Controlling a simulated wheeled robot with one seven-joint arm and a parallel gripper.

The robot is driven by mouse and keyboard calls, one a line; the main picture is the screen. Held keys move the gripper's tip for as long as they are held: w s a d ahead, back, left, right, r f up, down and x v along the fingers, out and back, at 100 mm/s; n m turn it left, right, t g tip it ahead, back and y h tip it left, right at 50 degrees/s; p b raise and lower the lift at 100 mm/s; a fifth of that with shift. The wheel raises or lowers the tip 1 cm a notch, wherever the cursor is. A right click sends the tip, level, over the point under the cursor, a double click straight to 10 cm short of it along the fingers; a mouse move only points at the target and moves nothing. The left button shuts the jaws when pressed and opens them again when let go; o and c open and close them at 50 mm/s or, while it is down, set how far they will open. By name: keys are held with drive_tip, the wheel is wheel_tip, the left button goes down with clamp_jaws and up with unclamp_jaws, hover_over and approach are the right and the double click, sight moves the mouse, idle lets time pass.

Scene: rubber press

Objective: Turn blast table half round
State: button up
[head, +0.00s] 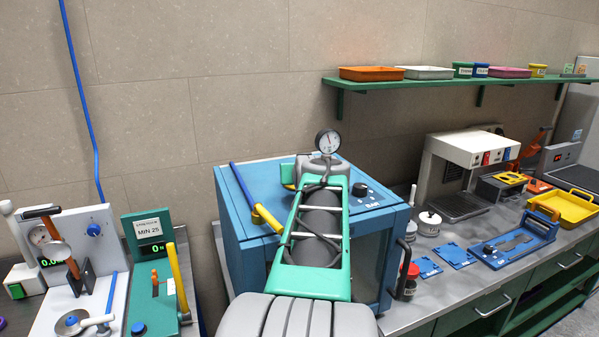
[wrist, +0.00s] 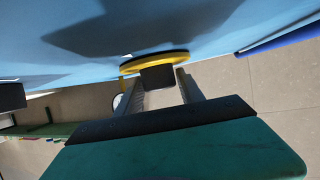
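The blue cabinet (head: 268,178), which I take to be the blast cabinet, stands on the bench in the middle of the head view. My own arm covers much of its top and front. In the wrist view a blue face of it (wrist: 60,50) fills the top. A yellow disc with a dark rim (wrist: 130,67) sits on that face, with a dark block-like knob (wrist: 157,78) on it. My gripper (wrist: 160,84) has its two fingers apart, one on each side of the knob. Whether they touch it cannot be told. The blast table is not clearly visible.
A blue rod with a yellow end (head: 243,192) lies along the cabinet top, near a black knob (head: 360,189) and a gauge (head: 328,142). Test devices (head: 75,260) stand left. Small pots (head: 429,222) and a blue fixture (head: 514,242) are right. A green shelf (head: 450,84) is above.

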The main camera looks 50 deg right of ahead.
clamp_jaws()
idle(0.6)
